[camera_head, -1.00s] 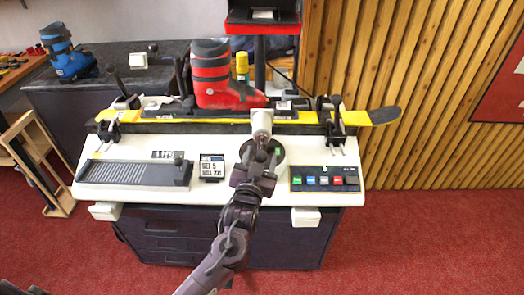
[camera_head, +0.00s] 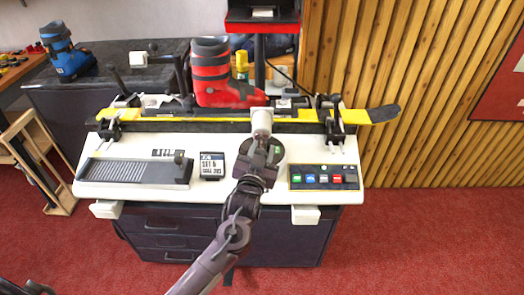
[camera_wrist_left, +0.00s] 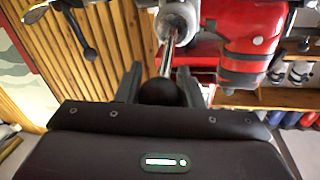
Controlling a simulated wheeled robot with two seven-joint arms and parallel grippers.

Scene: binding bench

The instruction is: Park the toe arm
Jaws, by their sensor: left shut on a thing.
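The toe arm shows as a pale cylinder (camera_head: 261,122) at the front edge of the yellow ski, just below the red boot. In the left wrist view the cylinder (camera_wrist_left: 176,20) carries a thin metal rod ending in a dark round knob (camera_wrist_left: 160,93). My left gripper (camera_head: 262,152) is over the front of the white bench, shut on that knob, with one finger on each side. The gripper hides most of the rod and knob in the head view. The red boot (camera_head: 212,75) stands upright on the yellow ski (camera_head: 205,117). My right gripper is not in view.
Black clamps (camera_head: 333,117) stand near the ski ends. A button panel (camera_head: 323,177) is right of my gripper; a small display card (camera_head: 211,166) and ribbed pad (camera_head: 130,171) are left. A blue boot (camera_head: 66,52) stands at the back left. The red floor in front is open.

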